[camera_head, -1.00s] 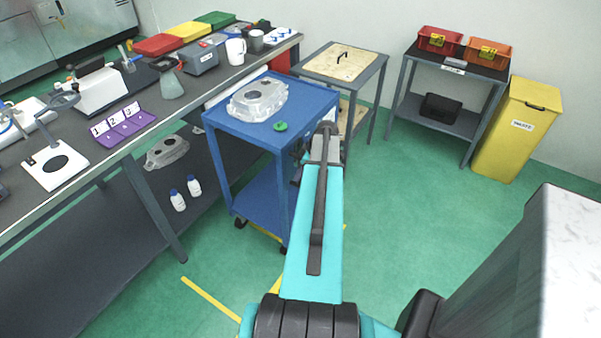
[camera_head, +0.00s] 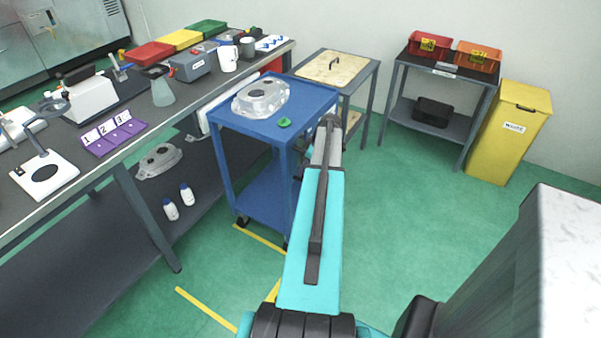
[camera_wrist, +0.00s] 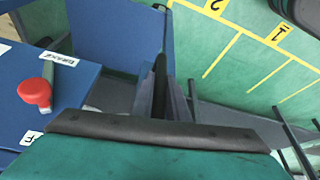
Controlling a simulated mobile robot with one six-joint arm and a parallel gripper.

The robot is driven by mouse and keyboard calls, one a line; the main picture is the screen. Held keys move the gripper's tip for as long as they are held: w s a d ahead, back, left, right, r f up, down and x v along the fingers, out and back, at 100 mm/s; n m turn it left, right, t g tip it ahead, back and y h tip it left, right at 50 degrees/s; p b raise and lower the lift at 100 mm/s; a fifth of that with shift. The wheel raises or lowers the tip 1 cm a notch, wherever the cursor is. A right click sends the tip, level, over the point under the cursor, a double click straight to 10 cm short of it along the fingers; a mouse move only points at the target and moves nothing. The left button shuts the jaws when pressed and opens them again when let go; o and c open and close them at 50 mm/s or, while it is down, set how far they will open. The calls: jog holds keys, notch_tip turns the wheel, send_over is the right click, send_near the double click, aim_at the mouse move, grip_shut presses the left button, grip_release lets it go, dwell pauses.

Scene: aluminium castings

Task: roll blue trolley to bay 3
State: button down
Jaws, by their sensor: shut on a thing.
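The blue trolley (camera_head: 240,122) stands beside the long bench in the head view, upright on its wheels. A grey casting (camera_head: 261,98) and a small green knob (camera_head: 284,123) are on its top. My gripper (camera_head: 308,158) is at the trolley's right side, mostly hidden behind my own arm. In the wrist view my gripper (camera_wrist: 160,90) is shut against the blue trolley (camera_wrist: 115,35); the exact grip is hard to make out. Floor bays marked 2 and 1 (camera_wrist: 279,31) show there in yellow; no 3 is readable.
The bench (camera_head: 215,105) runs close along the trolley's left. A side table (camera_head: 352,85) stands behind it, with a shelf table (camera_head: 478,78) and a yellow bin (camera_head: 508,135) farther right. A red knob (camera_wrist: 35,92) sits on a blue surface. Green floor is open at centre right.

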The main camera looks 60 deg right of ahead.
jog(key=shift+d, duration=1.25)
jog(key=c, duration=1.7)
grip_release()
jog(key=shift+s+r, duration=0.1)
jog(key=shift+r, duration=0.05)
jog(key=b+v, duration=0.2)
jog(key=v, duration=1.1)
jog(key=shift+r, duration=0.3)
jog(key=shift+s, duration=0.1)
